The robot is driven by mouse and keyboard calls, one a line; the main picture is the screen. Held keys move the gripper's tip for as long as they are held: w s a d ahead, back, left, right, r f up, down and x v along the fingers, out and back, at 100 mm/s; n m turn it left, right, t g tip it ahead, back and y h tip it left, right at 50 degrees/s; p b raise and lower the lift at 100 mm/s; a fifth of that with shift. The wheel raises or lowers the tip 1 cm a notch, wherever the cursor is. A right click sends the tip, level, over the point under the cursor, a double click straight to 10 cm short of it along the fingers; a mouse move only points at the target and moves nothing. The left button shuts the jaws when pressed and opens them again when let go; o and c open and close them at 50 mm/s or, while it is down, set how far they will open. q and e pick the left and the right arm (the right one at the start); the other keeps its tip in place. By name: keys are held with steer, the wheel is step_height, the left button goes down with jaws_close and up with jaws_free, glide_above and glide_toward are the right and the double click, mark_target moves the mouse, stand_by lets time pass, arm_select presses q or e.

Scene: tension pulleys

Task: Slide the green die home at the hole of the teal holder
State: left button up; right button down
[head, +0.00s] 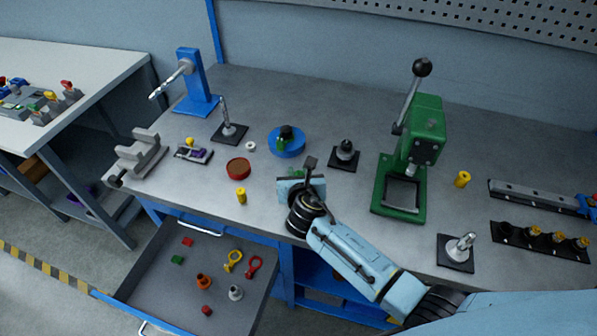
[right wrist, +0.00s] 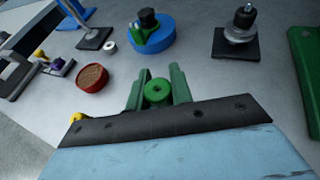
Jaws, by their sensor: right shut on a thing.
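My right gripper (right wrist: 158,88) is shut on the green die (right wrist: 157,92), a round piece with a small hole in its middle, held between the two fingers. In the head view my right gripper (head: 300,174) is over the bench's front part, and its own body hides most of the die. Beyond it, apart from the die, a blue round base (head: 291,150) carries a black knob and a small green upright part (head: 281,143). It also shows in the right wrist view (right wrist: 160,43). I cannot tell whether that part is the teal holder. My left gripper is not in view.
A red-brown round dish (head: 238,169) and a yellow cylinder (head: 241,196) stand left of the gripper. A black-based post (head: 345,155) and a green press (head: 412,160) stand to the right. An open drawer (head: 150,285) with several small parts juts out in front.

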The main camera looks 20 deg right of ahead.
steer(key=shift+f, duration=0.1)
steer(key=shift+f+b, duration=0.75)
steer(key=shift+f, duration=0.15)
steer(key=shift+s+f, duration=0.2)
steer(key=shift+f, duration=0.1)
steer(key=shift+r+p, duration=0.15)
steer(key=shift+p, duration=0.55)
steer(key=shift+s+r+p, duration=0.1)
steer(key=shift+r+p, duration=0.15)
steer(key=shift+p, duration=0.05)
stand_by(0.4)
steer(key=shift+r, duration=0.1)
